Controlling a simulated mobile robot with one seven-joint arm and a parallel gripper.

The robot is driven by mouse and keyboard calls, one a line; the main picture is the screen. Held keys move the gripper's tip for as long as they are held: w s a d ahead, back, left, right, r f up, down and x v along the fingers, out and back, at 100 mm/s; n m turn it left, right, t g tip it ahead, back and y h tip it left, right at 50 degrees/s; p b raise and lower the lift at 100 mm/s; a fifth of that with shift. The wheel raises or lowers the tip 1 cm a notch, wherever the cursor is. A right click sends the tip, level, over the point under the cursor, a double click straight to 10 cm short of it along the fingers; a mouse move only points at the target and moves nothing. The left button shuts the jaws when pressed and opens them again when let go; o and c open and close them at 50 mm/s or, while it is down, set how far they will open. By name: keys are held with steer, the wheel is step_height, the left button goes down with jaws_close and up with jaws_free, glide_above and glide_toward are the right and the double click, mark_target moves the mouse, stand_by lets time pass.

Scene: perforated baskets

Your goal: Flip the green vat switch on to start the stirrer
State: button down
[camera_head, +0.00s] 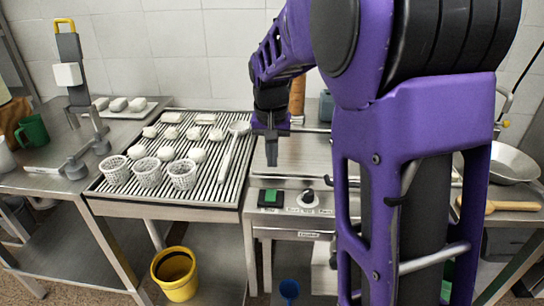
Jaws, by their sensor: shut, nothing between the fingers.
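The green switch (271,197) sits at the left of the steel vat's front panel (290,222), in a dark frame. A round knob (308,196) with small labels is to its right. My gripper (272,163) is shut and empty, pointing down above the vat's left edge, a little above and behind the green switch and apart from it. My purple arm hides the right part of the vat and much of its inside. The stirrer cannot be made out for certain.
Left of the vat is a ribbed draining table (215,185) with perforated baskets (148,172) and several white lumps. A yellow bucket (175,273) stands on the floor below. A green mug (33,131) is at far left, a pan (512,162) at right. Space before the panel looks clear.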

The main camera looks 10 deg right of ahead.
mark_target(273, 191)
steer(key=f, duration=0.3)
steer(key=w+f+b, duration=0.1)
steer(key=f, duration=0.6)
steer(key=shift+w+d+b, duration=0.3)
steer(key=shift+w, duration=0.05)
steer(key=shift+r+p, duration=0.15)
steer(key=shift+p, duration=0.2)
